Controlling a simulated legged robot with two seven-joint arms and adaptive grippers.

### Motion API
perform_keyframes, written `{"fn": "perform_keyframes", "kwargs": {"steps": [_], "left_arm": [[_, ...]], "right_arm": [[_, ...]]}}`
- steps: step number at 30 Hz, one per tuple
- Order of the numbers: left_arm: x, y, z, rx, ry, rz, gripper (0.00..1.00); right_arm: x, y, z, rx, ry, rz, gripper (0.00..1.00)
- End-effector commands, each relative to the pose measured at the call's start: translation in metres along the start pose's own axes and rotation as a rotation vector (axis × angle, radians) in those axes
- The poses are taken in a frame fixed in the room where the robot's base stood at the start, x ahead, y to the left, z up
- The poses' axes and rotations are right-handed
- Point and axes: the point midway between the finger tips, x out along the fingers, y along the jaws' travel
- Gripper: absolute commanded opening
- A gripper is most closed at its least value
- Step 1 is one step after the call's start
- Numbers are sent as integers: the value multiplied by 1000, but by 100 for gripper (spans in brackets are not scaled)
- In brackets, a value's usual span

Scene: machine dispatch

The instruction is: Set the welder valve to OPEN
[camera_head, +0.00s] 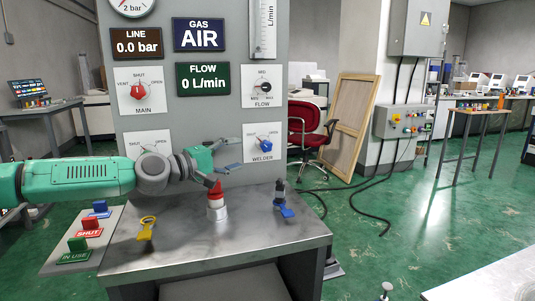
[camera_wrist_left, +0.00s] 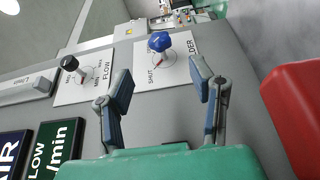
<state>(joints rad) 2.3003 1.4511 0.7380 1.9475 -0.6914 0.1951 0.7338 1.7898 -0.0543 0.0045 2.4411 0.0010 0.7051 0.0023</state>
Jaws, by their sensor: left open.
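The welder valve has a blue knob (camera_head: 264,143) on a white plate marked WELDER (camera_head: 262,156), on the grey panel's right side. In the left wrist view the blue knob (camera_wrist_left: 160,41) stands out from its plate, beyond and between my fingertips. A red mark beside the knob lies near the word SHUT; the exact handle angle is hard to read. My left gripper (camera_head: 236,155) is open, with its fingers reaching toward the knob from the left and apart from it. It also shows open and empty in the left wrist view (camera_wrist_left: 160,85). My right gripper is not in view.
The FLOW knob (camera_head: 264,87) is above the welder plate, and the red MAIN valve (camera_head: 138,91) is upper left. On the bench (camera_head: 250,240) stand a red-topped white piece (camera_head: 216,204), a blue-handled piece (camera_head: 283,204) and a yellow one (camera_head: 147,228). Coloured tags (camera_head: 88,228) lie left.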

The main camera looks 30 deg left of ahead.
Motion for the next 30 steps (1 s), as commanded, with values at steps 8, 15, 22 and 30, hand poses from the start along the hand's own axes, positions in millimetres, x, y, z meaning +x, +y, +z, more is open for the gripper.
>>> {"fn": "perform_keyframes", "kwargs": {"steps": [8, 15, 22, 30], "left_arm": [[60, -4, 3, 4, -3, -4, 50], [99, -1, 3, 4, -1, -2, 50], [111, 0, 1, -1, 0, 0, 50], [111, 0, 1, -1, 0, 0, 39]], "right_arm": [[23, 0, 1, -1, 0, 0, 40], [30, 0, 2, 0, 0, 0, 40], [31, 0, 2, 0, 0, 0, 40], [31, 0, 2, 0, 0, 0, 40]]}}
